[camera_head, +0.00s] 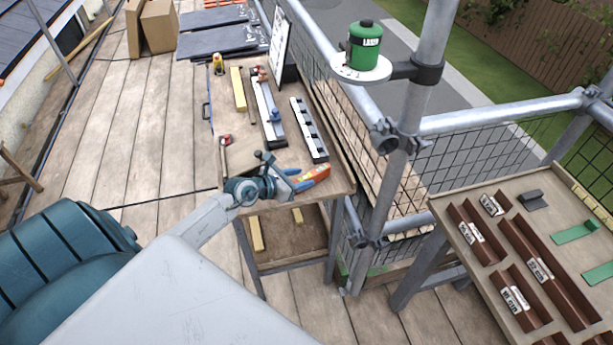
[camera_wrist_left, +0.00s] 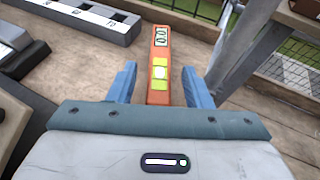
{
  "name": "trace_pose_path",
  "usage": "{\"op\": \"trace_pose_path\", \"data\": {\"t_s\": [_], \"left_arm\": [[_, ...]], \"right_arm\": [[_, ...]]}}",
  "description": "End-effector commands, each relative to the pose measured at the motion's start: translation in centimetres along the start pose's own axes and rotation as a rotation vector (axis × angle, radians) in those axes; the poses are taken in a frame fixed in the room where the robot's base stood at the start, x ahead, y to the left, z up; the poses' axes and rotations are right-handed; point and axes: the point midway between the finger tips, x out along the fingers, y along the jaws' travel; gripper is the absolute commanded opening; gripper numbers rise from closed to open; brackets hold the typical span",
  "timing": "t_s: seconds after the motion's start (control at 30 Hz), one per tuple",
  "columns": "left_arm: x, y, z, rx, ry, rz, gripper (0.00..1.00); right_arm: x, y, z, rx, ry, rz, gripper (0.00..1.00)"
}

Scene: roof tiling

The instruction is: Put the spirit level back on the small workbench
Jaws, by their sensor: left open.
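The spirit level (camera_head: 316,176) is orange with a yellow-green vial and appears to lie on the small workbench (camera_head: 235,162), near its front right corner. In the left wrist view the level (camera_wrist_left: 161,50) points away from me, its near end hidden by the gripper body. My left gripper (camera_head: 290,180) is open at the front edge of the bench. Its two blue fingers (camera_wrist_left: 159,78) stand on either side of the level, with gaps showing on both sides. My right gripper is not in view.
A green canister (camera_head: 364,47) stands on a round holder. A second table (camera_head: 465,245) holds brown pieces.

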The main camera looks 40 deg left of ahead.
Motion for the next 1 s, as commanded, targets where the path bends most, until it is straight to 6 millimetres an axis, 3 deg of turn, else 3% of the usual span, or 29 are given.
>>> {"op": "trace_pose_path", "data": {"t_s": [0.2,0.4,0.6,1.0], "left_arm": [[-4.7,0.1,-0.1,0.006,0.004,0.000,0.45],[-7.5,0.1,0.0,0.004,0.004,0.001,0.45],[-8.7,0.0,0.0,0.001,0.001,0.000,0.45],[-8.8,0.0,0.0,0.000,-0.001,0.000,0.45]], "right_arm": [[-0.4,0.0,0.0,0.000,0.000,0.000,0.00],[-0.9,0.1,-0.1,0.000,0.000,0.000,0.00],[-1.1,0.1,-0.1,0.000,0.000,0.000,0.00],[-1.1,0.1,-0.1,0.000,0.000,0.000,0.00]]}}
